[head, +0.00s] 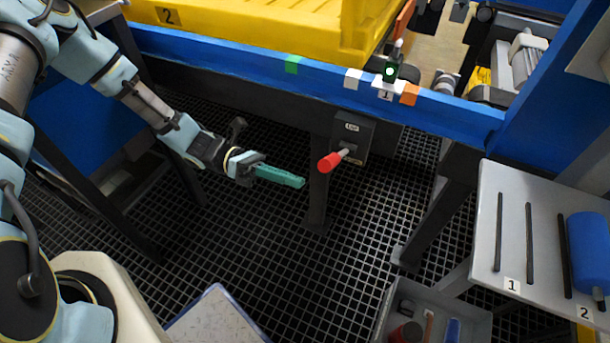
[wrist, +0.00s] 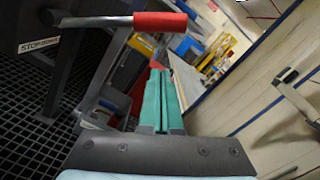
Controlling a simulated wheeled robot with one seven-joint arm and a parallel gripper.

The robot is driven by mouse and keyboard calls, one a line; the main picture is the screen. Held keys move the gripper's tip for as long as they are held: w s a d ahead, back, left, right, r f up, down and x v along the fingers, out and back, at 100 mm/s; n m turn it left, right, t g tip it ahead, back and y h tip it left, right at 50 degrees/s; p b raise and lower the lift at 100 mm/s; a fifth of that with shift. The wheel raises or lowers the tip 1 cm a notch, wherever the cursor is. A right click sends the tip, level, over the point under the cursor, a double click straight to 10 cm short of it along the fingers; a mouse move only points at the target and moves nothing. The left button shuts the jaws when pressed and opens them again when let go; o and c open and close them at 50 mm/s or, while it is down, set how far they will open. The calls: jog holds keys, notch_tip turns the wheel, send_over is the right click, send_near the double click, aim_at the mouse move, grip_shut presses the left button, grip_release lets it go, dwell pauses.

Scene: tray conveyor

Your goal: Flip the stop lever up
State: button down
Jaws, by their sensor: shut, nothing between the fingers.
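The stop lever has a red grip (head: 331,162) on a grey shaft. It comes out of a dark box (head: 352,132) with small labels, fixed under the blue conveyor rail. In the head view the grip points out and slightly down to the left. My gripper (head: 301,183), with teal fingers, is shut and empty. It is just left of and a little below the red grip, with a visible gap in the picture. In the wrist view the red grip (wrist: 160,21) lies across, beyond the shut fingertips (wrist: 159,70). I cannot tell the exact depth between them.
The blue rail (head: 240,60) with coloured tags runs above, with a yellow tray (head: 270,25) on it. A dark support leg (head: 318,200) stands behind my fingertips. A grey shelf (head: 495,230) with a blue cylinder (head: 590,250) is at right, a grey bin (head: 450,310) below.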

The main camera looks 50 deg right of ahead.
jog(key=v, duration=0.7)
jog(key=shift+b, duration=0.35)
